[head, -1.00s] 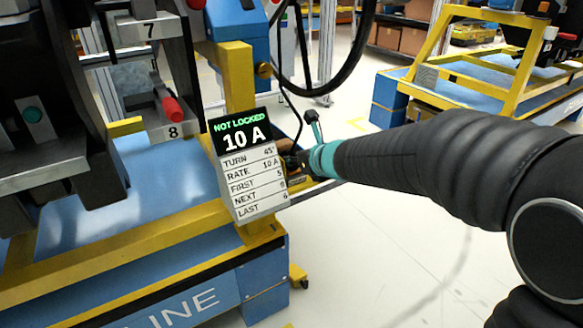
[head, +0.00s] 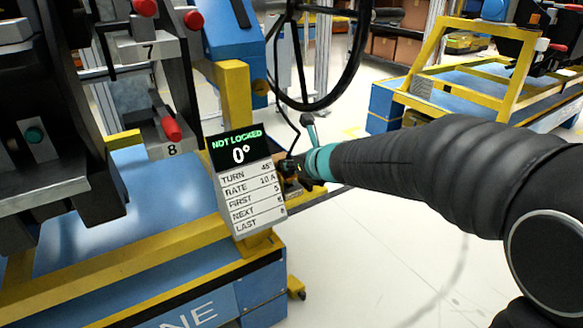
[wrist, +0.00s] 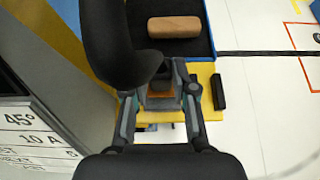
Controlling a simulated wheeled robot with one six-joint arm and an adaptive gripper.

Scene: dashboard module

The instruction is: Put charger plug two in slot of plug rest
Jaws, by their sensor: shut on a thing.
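My gripper (head: 294,167) is just right of the display panel (head: 247,182), partly hidden behind its edge. In the wrist view my gripper (wrist: 160,100) is shut on a dark plug with a brown part between the fingers, apparently the charger plug (wrist: 160,86). A black cable (head: 283,90) runs from above down toward my gripper. A large dark rounded shape (wrist: 113,40) covers the upper left of the wrist view. I cannot read a number on the plug, and I cannot make out the plug rest or its slot.
The panel reads NOT LOCKED, 0°, TURN 45°, RATE 10 A. A wooden block (wrist: 174,27) lies in a dark-walled tray beyond the fingers. A yellow post (head: 234,95) and red-knobbed fixtures (head: 171,129) stand left. A second yellow frame (head: 440,62) is back right.

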